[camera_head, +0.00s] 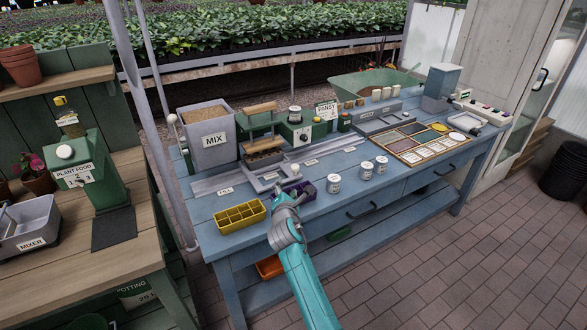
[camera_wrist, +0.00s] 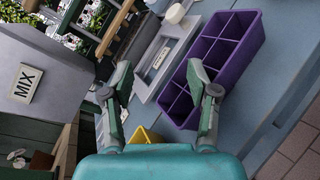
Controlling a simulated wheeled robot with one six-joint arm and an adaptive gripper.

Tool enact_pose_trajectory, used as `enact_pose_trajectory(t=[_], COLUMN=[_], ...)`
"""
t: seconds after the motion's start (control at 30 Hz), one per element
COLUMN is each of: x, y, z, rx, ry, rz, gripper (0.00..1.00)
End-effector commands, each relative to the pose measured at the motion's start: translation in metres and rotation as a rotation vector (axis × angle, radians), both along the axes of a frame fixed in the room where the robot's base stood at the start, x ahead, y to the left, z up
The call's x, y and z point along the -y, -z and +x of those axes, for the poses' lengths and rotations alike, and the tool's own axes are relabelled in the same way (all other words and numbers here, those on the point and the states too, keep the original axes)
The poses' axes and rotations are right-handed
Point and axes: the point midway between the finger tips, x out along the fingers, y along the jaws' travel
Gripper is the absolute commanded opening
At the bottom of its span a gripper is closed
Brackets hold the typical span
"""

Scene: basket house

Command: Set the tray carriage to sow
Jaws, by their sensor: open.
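The tray carriage (camera_head: 262,184) appears to be the grey frame on the long grey rail (camera_head: 208,184), below the press. A white knob (camera_head: 295,168) stands at its right end. In the wrist view a grey frame with a small label (camera_wrist: 158,58) lies ahead of the fingers, with the white knob (camera_wrist: 175,13) beyond it. Labels line the rail; one reads FILL (camera_head: 226,190), the others are too small to read surely. My gripper (camera_head: 279,194) is open and empty, above the bench front beside the purple tray (camera_wrist: 236,40). In the wrist view its fingers (camera_wrist: 162,82) are spread apart.
A yellow divided tray (camera_head: 240,216) sits left of my gripper. A grey MIX bin (camera_head: 208,140) and the press (camera_head: 262,125) stand behind the rail. White jars (camera_head: 334,184) stand to the right, before a wooden seed box (camera_head: 421,142).

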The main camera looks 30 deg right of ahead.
Motion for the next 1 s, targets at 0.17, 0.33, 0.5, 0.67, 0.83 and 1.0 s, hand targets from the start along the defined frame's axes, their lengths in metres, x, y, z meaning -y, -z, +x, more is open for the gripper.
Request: enact_pose_trajectory(t=[0.17, 0.33, 0.5, 0.67, 0.83, 1.0], x=[0.016, 0.027, 0.031, 0.037, 0.051, 0.067], y=[-0.007, -0.016, -0.019, -0.016, -0.007, 0.002], z=[0.032, 0.047, 0.051, 0.057, 0.073, 0.089], rx=[-0.260, -0.487, -0.595, -0.608, -0.607, -0.605], ry=[0.051, 0.067, 0.067, 0.066, 0.065, 0.064], rz=[-0.239, -0.418, -0.493, -0.501, -0.499, -0.500], gripper=[0.59, 0.59, 0.59, 0.59, 0.59, 0.59])
